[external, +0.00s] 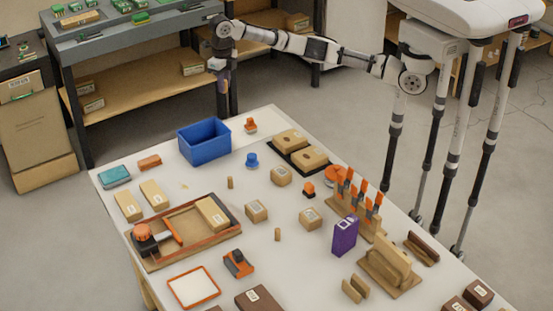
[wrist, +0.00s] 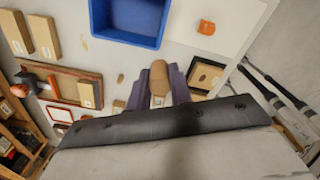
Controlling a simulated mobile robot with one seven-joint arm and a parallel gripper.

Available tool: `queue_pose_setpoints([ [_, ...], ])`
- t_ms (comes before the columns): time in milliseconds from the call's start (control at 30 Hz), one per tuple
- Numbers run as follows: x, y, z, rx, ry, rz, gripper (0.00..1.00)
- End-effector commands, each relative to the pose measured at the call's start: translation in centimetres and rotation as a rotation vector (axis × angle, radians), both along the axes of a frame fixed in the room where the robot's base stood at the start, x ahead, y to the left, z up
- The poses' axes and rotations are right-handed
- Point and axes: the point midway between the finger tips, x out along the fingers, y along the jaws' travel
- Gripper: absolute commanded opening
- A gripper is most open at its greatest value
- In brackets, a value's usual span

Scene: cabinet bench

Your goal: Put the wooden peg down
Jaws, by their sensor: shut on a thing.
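My gripper (wrist: 160,90) has purple fingers, and they are shut on a tan wooden peg (wrist: 159,76) in the wrist view. The peg's rounded end sticks out past the fingers; the rest is hidden between them. The held peg cannot be made out there. Small wooden pegs stand on the table, one near the middle (external: 230,183) and one closer to the front (external: 278,235).
The blue bin also shows in the wrist view (wrist: 128,22), beside an orange knobbed piece (wrist: 206,27). Wooden blocks (external: 128,205), a framed tray (external: 150,264), a purple box (external: 345,236) and a clamp rack crowd the table. Bare patches lie between them. A grey workbench (external: 130,36) stands behind.

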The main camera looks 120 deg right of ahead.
Motion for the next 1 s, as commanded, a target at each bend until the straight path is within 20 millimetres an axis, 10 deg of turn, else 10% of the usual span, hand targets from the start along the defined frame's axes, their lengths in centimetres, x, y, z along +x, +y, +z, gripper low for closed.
queue_pose_setpoints([
  [567,4.8,0.1,-3.7,0.001,0.002,-0.283,0.0],
  [1000,4.7,0.2,-14.1,0.0,0.004,-0.29,0.0],
])
